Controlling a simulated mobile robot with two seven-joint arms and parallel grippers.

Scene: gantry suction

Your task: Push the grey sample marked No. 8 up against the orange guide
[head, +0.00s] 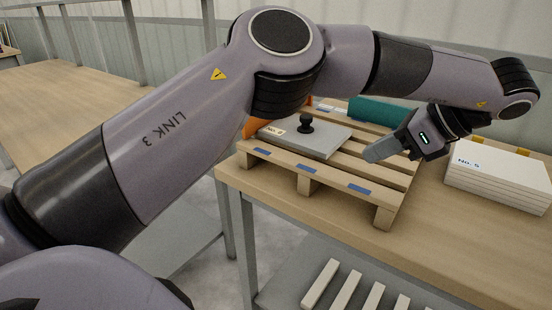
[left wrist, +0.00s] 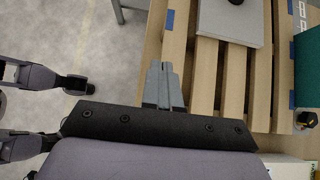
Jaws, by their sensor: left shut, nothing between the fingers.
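The grey sample (head: 318,138) is a flat slab with a black knob, lying on the wooden pallet (head: 300,170). Its label is small and only partly readable. The orange guide (head: 250,128) shows at the slab's left end, mostly hidden by my arm, so I cannot tell whether they touch. My left gripper (head: 372,154) is shut and empty, just beyond the slab's right end, over the pallet. In the left wrist view the shut fingers (left wrist: 161,68) are apart from the slab (left wrist: 228,22). My right gripper is not in view.
A white stack labelled No. 5 (head: 495,182) stands on the wooden table (head: 440,235) to the right. Blue marks line the pallet's front edge. My left arm covers much of the head view.

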